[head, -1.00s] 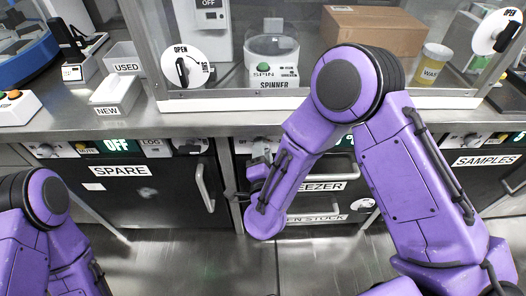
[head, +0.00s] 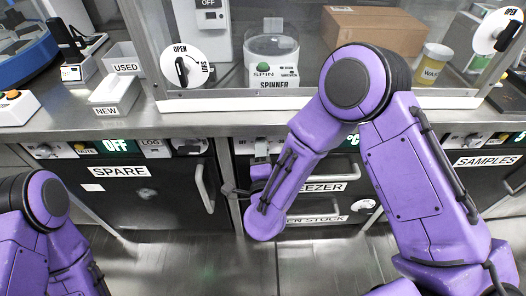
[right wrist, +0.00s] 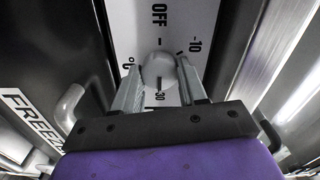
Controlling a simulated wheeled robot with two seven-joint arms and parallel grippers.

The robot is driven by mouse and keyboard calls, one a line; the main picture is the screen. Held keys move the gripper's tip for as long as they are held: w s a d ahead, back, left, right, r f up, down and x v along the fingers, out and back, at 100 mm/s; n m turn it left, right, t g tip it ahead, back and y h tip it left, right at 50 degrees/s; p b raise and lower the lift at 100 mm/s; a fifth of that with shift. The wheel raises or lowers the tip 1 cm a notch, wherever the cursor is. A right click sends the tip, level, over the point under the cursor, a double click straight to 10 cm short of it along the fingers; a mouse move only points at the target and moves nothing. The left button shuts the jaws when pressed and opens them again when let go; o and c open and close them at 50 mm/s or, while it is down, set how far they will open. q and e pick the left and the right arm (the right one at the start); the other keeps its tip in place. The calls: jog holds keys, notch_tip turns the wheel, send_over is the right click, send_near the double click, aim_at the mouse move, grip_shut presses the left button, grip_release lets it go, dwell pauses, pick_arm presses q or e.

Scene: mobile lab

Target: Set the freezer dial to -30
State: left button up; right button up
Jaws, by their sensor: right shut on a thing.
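The freezer (head: 330,170) is under the counter, partly hidden behind my right arm. In the right wrist view its dial (right wrist: 158,70) is a pale round knob on a white plate. OFF is printed above the knob, -10 to its upper right and -30 at its lower edge. I cannot tell which mark the knob points to. My right gripper (right wrist: 158,80) is shut on the dial, one finger on each side. In the head view the right gripper (head: 261,158) is at the left end of the freezer's panel. My left gripper is out of view; only its arm shows.
The spare unit (head: 120,185) with its handle stands left of the freezer, and the samples unit (head: 485,175) to the right. The counter edge (head: 130,126) runs above the panels. A freezer handle (right wrist: 70,108) is close to the gripper. The floor in front is clear.

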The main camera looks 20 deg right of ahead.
jog(key=o, duration=1.1)
jog(key=shift+c, duration=0.2)
jog(key=v, duration=1)
jog(key=shift+s, duration=0.25)
jog(key=shift+a, duration=0.15)
